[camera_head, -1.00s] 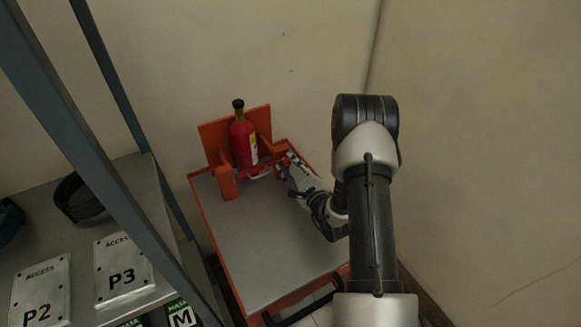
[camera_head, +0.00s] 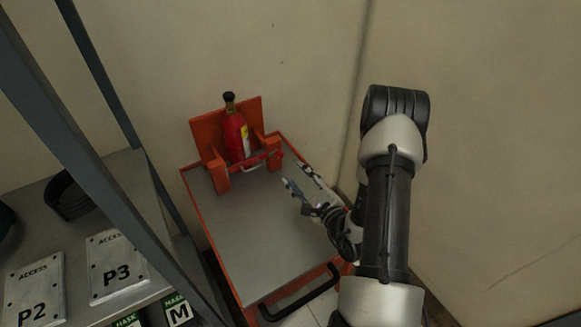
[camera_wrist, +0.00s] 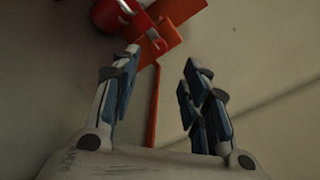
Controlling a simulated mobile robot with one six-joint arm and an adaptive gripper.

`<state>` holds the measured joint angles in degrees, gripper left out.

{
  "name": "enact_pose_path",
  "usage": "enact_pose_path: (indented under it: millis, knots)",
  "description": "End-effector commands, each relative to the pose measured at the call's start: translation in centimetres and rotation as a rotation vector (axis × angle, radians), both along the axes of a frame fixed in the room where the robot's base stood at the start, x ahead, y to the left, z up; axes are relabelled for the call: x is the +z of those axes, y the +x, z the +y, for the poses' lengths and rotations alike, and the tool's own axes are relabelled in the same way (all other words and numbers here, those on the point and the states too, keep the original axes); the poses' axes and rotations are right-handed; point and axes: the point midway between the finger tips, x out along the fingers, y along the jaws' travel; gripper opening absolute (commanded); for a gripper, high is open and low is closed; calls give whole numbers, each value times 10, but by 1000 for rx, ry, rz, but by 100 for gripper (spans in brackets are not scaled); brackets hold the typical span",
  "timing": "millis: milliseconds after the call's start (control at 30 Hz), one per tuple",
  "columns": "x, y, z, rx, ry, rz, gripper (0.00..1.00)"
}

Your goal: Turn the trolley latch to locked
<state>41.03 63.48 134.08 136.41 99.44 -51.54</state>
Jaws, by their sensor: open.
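The orange trolley (camera_head: 213,238) has a grey top and an orange bracket at its far end. A red bottle (camera_head: 235,136) with a black cap stands upright in that bracket. In the wrist view, the latch (camera_wrist: 152,35) shows at the top beside the bottle (camera_wrist: 105,14). My gripper (camera_head: 294,174) is open and empty over the trolley's right side, to the right of the latch and apart from it.
A grey shelf (camera_head: 140,185) stands on the left, with plates marked P2 (camera_head: 35,285) and P3 (camera_head: 117,268) and a dark ring-shaped thing (camera_head: 68,197). A black handle (camera_head: 300,292) is at the trolley's near edge. Bare walls close off the back and right.

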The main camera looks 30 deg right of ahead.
Motion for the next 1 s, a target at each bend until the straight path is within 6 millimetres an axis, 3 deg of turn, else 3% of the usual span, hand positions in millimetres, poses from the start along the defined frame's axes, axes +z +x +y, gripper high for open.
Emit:
enact_pose_path:
  millis: [200, 533, 633, 733, 833, 900, 1000]
  knots:
    - [1, -22, -1, -1, 1, 1, 42]
    - [1, -24, 0, 1, 0, 0, 41]
    - [1, -23, 12, 50, 11, 19, 41]
    - [-1, -26, 51, 207, 38, 88, 41]
    - [-7, -49, 114, 476, 45, 221, 41]
    - [-14, -82, 154, 688, 8, 339, 41]
    - [-28, -142, 186, 972, -112, 515, 41]
